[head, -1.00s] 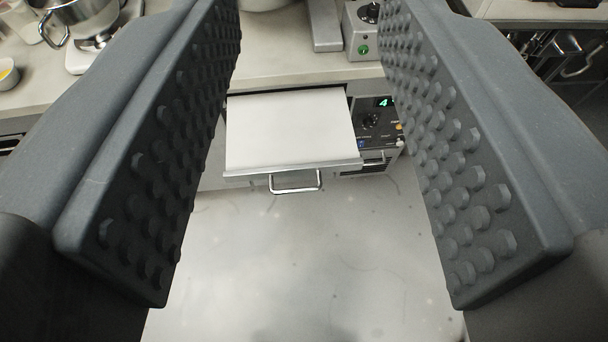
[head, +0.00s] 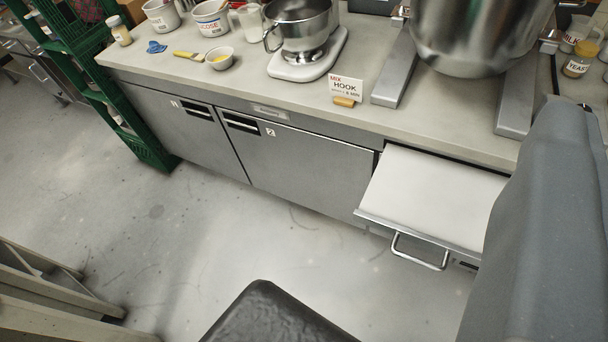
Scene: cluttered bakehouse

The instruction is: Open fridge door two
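Fridge door two (head: 300,165) is a grey panel under the counter, marked with a 2. It looks shut, flush with its neighbour. Its dark recessed handle (head: 242,122) is near its upper left corner. Fridge door one (head: 185,130) is to its left and also looks shut. One grey part of my gripper (head: 540,230) fills the right edge, smooth side showing, apart from the door. The other finger and the fingertip gap are out of view or hidden, so I cannot see how far it is open.
A drawer with a white top (head: 430,195) juts out right of door two, its bar handle (head: 420,255) in front. The counter (head: 235,85) holds a mixer (head: 300,60), bowls and a sign (head: 346,90). A green rack (head: 140,145) stands left. The floor (head: 230,220) before the doors is clear.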

